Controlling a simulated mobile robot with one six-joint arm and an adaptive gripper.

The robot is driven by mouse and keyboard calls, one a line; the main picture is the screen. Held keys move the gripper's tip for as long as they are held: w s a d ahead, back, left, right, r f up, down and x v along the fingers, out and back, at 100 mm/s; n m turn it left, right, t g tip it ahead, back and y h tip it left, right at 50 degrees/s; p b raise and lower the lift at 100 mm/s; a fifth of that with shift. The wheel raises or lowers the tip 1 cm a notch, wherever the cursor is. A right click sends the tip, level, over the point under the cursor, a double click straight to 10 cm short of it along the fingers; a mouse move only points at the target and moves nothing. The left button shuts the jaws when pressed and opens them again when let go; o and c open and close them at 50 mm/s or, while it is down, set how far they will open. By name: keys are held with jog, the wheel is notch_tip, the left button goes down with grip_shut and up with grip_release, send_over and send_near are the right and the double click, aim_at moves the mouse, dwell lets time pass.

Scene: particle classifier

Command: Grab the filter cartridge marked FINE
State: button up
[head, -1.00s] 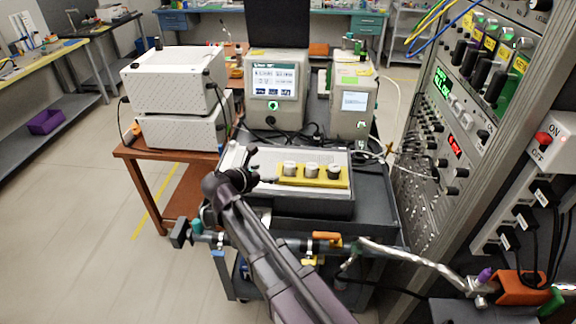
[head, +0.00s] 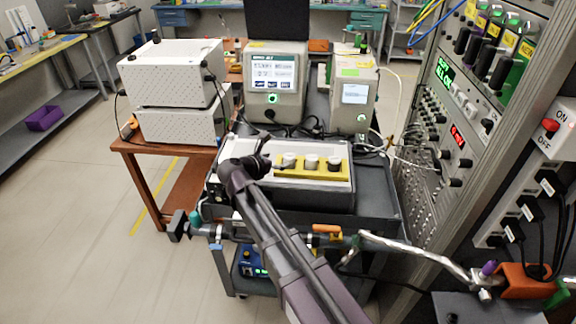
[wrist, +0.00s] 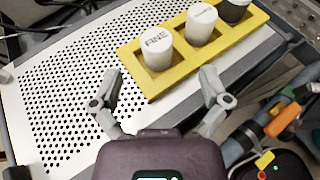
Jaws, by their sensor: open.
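The filter cartridge marked FINE (wrist: 158,48) is a white cylinder standing upright in the nearest place of a yellow holder (wrist: 187,67) in the wrist view. In the head view it is the leftmost cartridge (head: 290,160). A second white cartridge (wrist: 201,25) and a dark-bodied one with a pale top (wrist: 235,9) stand beyond it in the same row; their labels are not readable. My gripper (wrist: 162,84) is open and empty, its fingers spread on the near side of the FINE cartridge, not touching it. In the head view my gripper (head: 266,157) is just left of the row.
The holder sits on a white perforated panel (wrist: 75,85) on a dark cart. Instruments with screens (head: 275,80) (head: 352,98) stand behind it. A rack of knobs and cables (head: 450,130) rises at the right.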

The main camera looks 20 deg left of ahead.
aim_at(286, 158)
jog(key=shift+x, duration=1.1)
jog(key=shift+b, duration=0.3)
jog(key=b+x, duration=0.1)
jog(key=x, duration=0.1)
jog(key=b+x, duration=0.1)
jog(key=x, duration=0.1)
jog(key=shift+w+a+f, duration=0.15)
jog(key=shift+a+f, duration=0.05)
jog(key=shift+f, duration=0.05)
jog(key=shift+w+d+f, duration=0.1)
jog(key=shift+w+d, duration=0.05)
jog(key=shift+w, duration=0.2)
jog(key=c, duration=1.3)
